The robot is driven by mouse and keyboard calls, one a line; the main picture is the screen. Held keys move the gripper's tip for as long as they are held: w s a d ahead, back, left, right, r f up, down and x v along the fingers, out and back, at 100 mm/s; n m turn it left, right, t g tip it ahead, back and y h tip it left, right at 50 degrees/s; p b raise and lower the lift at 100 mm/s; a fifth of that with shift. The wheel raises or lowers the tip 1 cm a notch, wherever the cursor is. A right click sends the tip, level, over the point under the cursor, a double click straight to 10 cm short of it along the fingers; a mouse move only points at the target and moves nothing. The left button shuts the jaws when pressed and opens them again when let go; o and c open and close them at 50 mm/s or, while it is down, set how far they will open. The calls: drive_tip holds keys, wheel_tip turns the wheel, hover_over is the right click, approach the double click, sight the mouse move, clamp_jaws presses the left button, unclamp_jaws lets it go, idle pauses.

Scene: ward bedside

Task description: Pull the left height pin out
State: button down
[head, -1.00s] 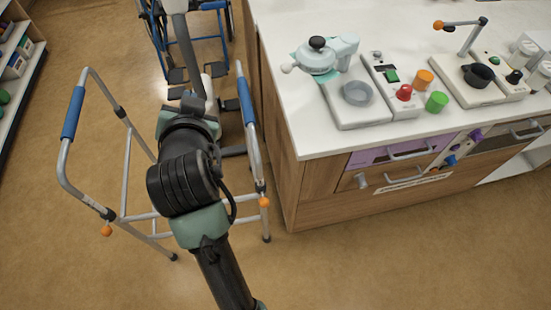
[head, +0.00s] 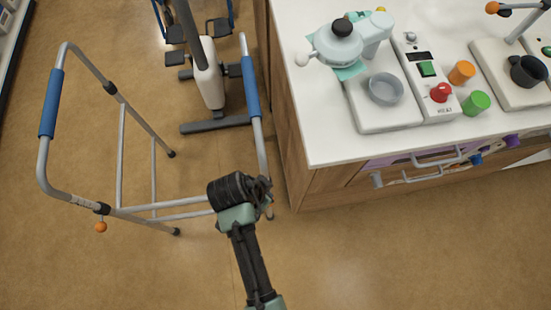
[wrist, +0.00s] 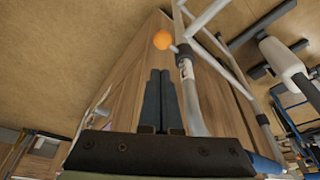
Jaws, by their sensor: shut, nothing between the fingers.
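A grey walking frame (head: 121,150) with blue grips stands on the floor. One height pin with an orange ball (head: 101,227) sticks out low on its picture-left front leg, well away from my gripper. My gripper (head: 265,188) is beside the picture-right front leg in the head view, its fingers too small to make out there. In the wrist view the two dark fingers (wrist: 160,73) are together and empty. Another orange pin ball (wrist: 162,39) sits on the leg just beyond the fingertips, apart from them. In the head view my arm hides that pin.
A wooden cabinet (head: 310,185) with a white worktop (head: 330,145) stands close to the right of the walking frame. A white column on a dark base (head: 215,124) stands behind. Floor is open in front and left.

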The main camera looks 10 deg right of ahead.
drive_tip(key=b+x, duration=0.1)
drive_tip(key=x, duration=0.9)
drive_tip(key=shift+b, duration=0.4)
drive_tip(key=shift+s+p, duration=0.7)
drive_tip(key=shift+s, duration=0.45)
